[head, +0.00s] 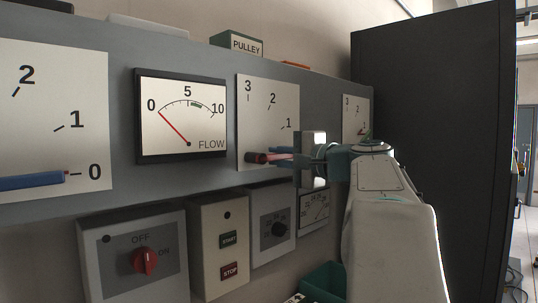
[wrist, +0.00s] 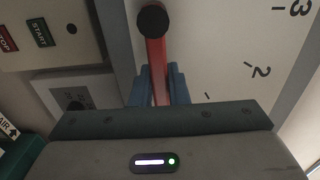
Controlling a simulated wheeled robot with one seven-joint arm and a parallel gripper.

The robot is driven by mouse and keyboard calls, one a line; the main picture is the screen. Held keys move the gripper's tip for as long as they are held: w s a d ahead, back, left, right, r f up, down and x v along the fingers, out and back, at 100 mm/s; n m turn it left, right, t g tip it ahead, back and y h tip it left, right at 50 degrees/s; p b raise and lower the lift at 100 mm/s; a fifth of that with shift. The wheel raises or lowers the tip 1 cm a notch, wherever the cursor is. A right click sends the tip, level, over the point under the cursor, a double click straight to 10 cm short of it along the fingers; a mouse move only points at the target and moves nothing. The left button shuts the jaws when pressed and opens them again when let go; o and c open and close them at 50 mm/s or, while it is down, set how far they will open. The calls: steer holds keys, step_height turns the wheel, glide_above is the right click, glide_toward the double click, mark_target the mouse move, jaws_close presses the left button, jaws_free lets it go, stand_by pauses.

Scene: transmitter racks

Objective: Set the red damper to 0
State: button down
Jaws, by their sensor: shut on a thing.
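The red damper is a red lever (head: 281,151) with a dark round hub (head: 256,157), on a white scale plate (head: 255,105) marked 3, 2 and 1. It lies about level, pointing right from its hub, below the 1 mark. The 0 mark is hidden behind my gripper. My gripper (head: 287,156) is at the lever's right part. In the wrist view the red lever (wrist: 158,60) runs from its black hub (wrist: 152,20) down between the blue fingers of my gripper (wrist: 160,87), which are shut on it.
A blue lever (head: 32,181) lies near 0 on the left plate. A FLOW gauge (head: 183,115) sits between the plates, its needle near 0. Switch boxes (head: 140,255) hang below. A tall dark cabinet (head: 440,120) stands on the right, close behind my arm.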

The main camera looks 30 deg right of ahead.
steer(key=shift+f, duration=0.15)
stand_by(0.3)
steer(key=c, duration=1.4)
jaws_free()
steer(key=b+v, duration=0.2)
steer(key=v, duration=1.2)
steer(key=shift+b, duration=0.4)
steer(key=shift+w+a, duration=0.1)
